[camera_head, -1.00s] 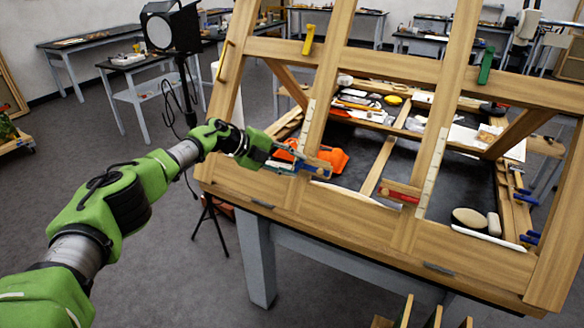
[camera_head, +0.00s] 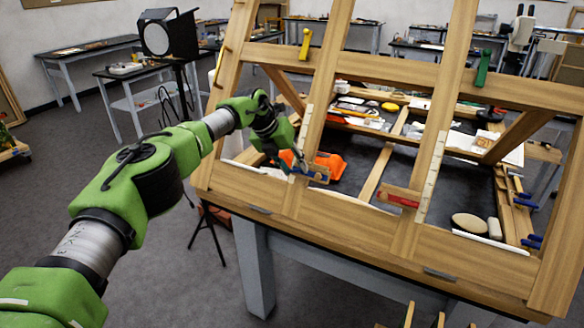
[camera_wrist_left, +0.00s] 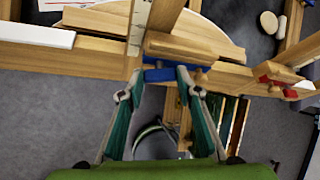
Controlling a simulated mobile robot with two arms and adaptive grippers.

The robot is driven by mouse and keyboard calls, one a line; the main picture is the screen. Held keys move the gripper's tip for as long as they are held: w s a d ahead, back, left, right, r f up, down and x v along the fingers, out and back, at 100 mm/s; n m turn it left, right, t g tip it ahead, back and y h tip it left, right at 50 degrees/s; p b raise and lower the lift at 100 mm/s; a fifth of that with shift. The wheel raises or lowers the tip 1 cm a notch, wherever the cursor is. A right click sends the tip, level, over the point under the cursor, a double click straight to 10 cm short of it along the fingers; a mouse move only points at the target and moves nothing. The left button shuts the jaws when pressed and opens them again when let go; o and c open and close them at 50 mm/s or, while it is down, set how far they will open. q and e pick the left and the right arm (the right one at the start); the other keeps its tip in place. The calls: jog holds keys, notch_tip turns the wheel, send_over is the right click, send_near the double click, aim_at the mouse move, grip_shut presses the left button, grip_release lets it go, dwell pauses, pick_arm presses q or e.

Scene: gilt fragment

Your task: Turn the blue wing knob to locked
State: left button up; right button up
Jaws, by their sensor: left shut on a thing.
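The blue wing knob (camera_head: 311,176) sits on a small wooden block on the lower rail of the wooden frame, left of the middle. In the left wrist view the blue knob (camera_wrist_left: 160,75) shows between my fingertips, just below the wooden block. My left gripper (camera_head: 301,165) reaches it from the upper left and is shut on it. The left fingers (camera_wrist_left: 167,77) also show in the wrist view, one at each side of the blue piece. The fingers hide part of the knob, and I cannot read its lock position. My right gripper is not in view.
Other knobs sit on the frame (camera_head: 240,190): yellow (camera_head: 305,43), green (camera_head: 483,67) and red (camera_head: 400,199). White scale strips run up the uprights beside the blue and red knobs. An orange object (camera_head: 329,165) lies behind the frame. Tools clutter the table behind it.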

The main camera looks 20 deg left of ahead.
pick_arm(q)
jog(key=shift+d+m+y+b, duration=0.15)
jog(key=shift+m+y+b, duration=0.15)
jog(key=shift+m+y, duration=0.4)
jog(key=shift+d+m+y+b, duration=0.15)
jog(key=shift+m+y+b, duration=0.25)
jog(key=shift+m, duration=0.5)
jog(key=shift+s, duration=0.1)
jog(key=o, duration=1.1)
jog(key=shift+o, duration=0.2)
jog(key=d+v, duration=0.1)
jog(key=v, duration=1)
jog(key=shift+s+a+r, duration=0.2)
jog(key=shift+a+r, duration=0.2)
